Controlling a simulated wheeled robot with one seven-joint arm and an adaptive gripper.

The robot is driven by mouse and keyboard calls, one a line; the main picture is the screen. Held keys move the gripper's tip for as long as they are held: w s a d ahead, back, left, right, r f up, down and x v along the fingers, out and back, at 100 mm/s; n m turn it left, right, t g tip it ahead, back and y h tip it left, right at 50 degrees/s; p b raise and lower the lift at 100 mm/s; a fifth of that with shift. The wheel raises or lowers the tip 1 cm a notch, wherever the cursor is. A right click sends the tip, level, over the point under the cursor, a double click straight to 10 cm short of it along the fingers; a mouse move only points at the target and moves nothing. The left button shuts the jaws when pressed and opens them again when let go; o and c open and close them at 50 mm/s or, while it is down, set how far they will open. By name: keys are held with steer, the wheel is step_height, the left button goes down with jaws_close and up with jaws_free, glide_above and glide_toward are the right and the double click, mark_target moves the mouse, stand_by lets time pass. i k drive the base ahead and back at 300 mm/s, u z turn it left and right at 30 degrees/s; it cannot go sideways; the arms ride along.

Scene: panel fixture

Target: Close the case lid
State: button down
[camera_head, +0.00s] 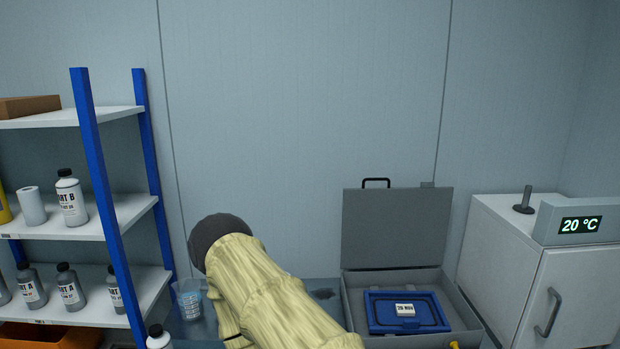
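The grey case (465,316) stands on the bench right of centre. Its lid (396,230) is raised about upright at the back, with a dark handle (376,182) on its top edge. Inside the case lies a blue frame (388,325) with a small white label block (404,310). My arm, in a pale yellow sleeve, reaches across the lower middle, left of the case. My gripper is not in view. The arm hides part of the bench and perhaps the case's front left corner.
A shelf with blue posts (105,200) and several bottles stands at left. A clear graduated cup (188,298) is on the bench left of my arm. A white cabinet (510,265) with a 20 °C display (580,225) stands right of the case. The wall behind is bare.

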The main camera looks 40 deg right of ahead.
mark_target(389, 227)
steer(key=u, duration=1)
steer(key=k, duration=1.3)
steer(key=z, duration=1.9)
steer(key=i, duration=0.45)
